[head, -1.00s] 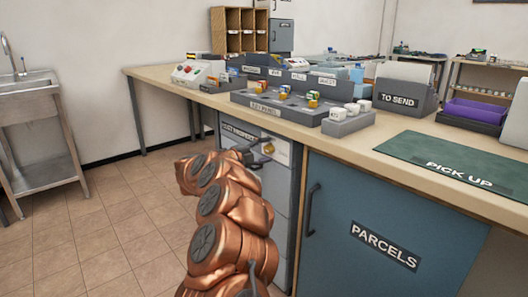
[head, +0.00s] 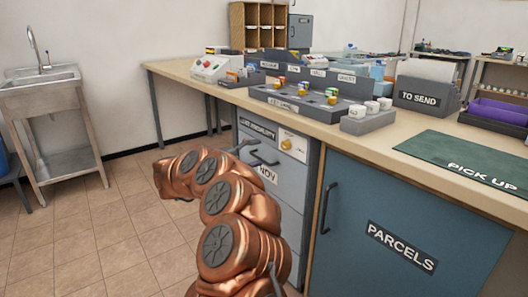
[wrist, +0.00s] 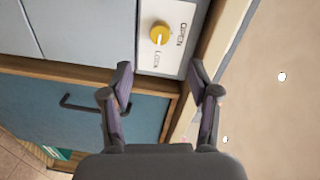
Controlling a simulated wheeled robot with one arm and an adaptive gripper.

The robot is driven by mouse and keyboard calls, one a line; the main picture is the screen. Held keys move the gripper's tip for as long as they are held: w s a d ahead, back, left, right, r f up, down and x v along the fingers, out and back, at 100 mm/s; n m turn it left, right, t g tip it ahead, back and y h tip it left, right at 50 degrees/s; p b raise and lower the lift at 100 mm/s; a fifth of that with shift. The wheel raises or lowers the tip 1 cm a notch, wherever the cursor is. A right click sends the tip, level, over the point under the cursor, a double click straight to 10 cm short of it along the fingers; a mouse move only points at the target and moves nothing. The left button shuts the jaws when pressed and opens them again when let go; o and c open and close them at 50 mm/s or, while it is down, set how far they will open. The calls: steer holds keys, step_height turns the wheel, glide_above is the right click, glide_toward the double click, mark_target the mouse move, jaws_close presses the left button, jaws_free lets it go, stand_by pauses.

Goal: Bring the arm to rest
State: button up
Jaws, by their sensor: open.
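My copper arm (head: 225,205) reaches forward from the bottom of the head view, bent toward the drawer unit. My gripper (head: 243,146) is small there, in front of the drawer unit and left of the yellow knob (head: 287,144). In the wrist view my gripper (wrist: 160,70) is open, with nothing between its fingers. The knob (wrist: 159,33) sits beyond the fingertips, apart from them, on a white plate marked OPEN and LOCK. Its white mark points toward the LOCK lettering.
The drawer unit (head: 266,190) and blue PARCELS door (head: 385,220) front the counter (head: 410,130). A grey key tray (head: 315,105) and the green PICK UP mat (head: 470,158) lie on top. A sink (head: 45,90) stands at left. Tiled floor (head: 100,230) is free between.

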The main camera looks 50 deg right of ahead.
steer(key=shift+a, duration=0.35)
stand_by(0.4)
